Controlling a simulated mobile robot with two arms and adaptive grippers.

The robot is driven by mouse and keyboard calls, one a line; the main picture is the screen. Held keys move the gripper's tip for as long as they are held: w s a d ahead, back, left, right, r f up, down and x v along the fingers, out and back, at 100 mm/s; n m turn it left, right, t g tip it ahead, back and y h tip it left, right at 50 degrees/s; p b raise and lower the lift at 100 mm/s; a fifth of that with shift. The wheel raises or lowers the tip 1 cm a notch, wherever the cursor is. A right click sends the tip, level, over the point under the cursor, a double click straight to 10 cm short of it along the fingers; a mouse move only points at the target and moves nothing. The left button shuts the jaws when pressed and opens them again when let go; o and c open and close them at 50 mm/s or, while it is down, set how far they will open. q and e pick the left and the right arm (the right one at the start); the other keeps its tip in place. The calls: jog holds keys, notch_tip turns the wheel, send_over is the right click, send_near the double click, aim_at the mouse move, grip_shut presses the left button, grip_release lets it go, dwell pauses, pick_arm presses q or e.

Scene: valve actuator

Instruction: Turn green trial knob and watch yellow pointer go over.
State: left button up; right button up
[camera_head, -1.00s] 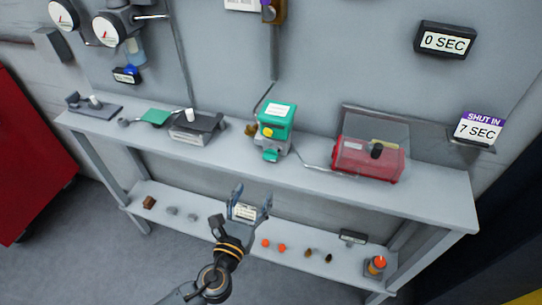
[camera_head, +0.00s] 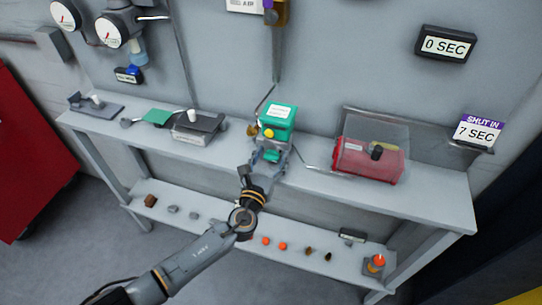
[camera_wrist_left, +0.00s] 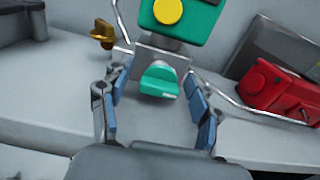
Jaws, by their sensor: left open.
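The green actuator box (camera_head: 277,121) stands on its grey valve body on the upper shelf, with a round yellow part (camera_head: 269,133) on its front. In the left wrist view the yellow part (camera_wrist_left: 168,11) shows at the top edge; I cannot make out a pointer line on it. The green knob (camera_wrist_left: 159,79) sticks out low on the grey body. My left gripper (camera_head: 268,161) is open in front of the body. In the left wrist view its blue-padded fingers stand on either side of the knob, with no clear contact. My right gripper is out of view.
A red box (camera_head: 368,160) with a black knob stands to the right under a clear cover. A grey block (camera_head: 197,130) stands to the left. A brass lever (camera_wrist_left: 103,33) projects left of the valve body. Small parts lie on the lower shelf (camera_head: 222,208).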

pick_arm(q)
jog(key=c, duration=1.2)
jog(key=shift+f+n+b, duration=0.1)
jog(key=shift+n+b, duration=1.1)
jog(key=shift+n, duration=0.4)
jog(key=n+b, duration=0.1)
jog(key=n, duration=0.1)
jog(key=shift+a+n, duration=0.1)
jog(key=shift+n, duration=0.2)
jog(key=shift+n+b, duration=0.4)
jog(key=shift+n, duration=0.1)
jog(key=o, duration=1.2)
